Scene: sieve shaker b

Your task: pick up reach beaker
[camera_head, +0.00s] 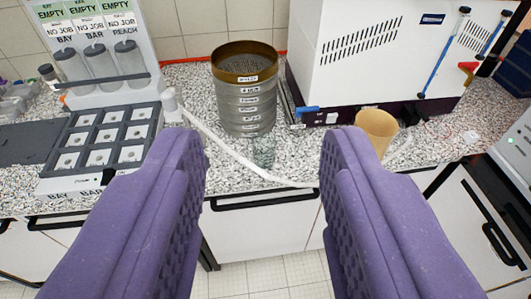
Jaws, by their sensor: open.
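I see no readable name on either, so I cannot tell for certain which is the reach beaker. My gripper (262,160) is open and empty.
A labelled metal sieve stack (246,98) stands behind the clear beaker. A white machine (390,55) is at the back right. A tray with compartments (100,137) and a rack of clear tubes (97,64) are at left. A white strip (225,150) crosses the counter (295,155).

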